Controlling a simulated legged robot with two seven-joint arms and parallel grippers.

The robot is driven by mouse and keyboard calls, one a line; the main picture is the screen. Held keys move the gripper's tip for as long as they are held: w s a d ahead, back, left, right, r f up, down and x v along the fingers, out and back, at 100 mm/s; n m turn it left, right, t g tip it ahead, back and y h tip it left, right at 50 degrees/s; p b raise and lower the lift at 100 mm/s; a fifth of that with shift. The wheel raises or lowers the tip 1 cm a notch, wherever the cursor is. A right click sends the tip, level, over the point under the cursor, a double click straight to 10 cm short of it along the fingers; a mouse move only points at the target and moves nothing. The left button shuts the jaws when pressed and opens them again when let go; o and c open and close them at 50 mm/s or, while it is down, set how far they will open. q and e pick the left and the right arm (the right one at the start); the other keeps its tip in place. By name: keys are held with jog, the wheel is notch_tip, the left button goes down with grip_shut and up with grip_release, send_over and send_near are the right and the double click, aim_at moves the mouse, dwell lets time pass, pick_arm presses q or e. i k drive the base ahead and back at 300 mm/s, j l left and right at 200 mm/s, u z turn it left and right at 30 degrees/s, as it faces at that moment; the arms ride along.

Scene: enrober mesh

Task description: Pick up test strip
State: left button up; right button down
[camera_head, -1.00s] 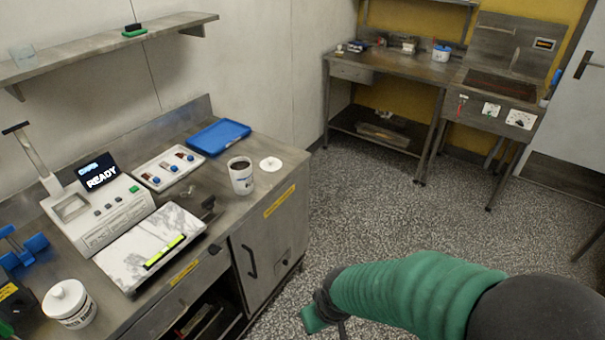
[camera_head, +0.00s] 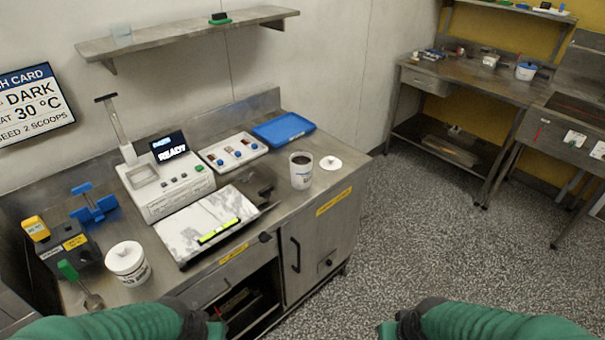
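A narrow yellow-green strip-like piece with dark parts (camera_head: 219,231) lies on the white marbled slab (camera_head: 190,226) at the front of the steel counter. I cannot tell for certain that it is the test strip. My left gripper (camera_head: 214,331) shows only in part at the bottom edge, in front of the counter and apart from the slab. My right gripper (camera_head: 387,331) also shows only in part, over the floor. Neither gripper's fingers can be made out.
A white machine reading READY (camera_head: 168,185) stands behind the slab. A mug of dark liquid (camera_head: 301,172), a white lid (camera_head: 331,163) and a blue tray (camera_head: 283,129) are to the right. Floor at right is clear.

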aim_at(237, 154)
jog(key=i+j+z, duration=0.25)
jog(key=i, duration=1.3)
jog(key=l, duration=0.1)
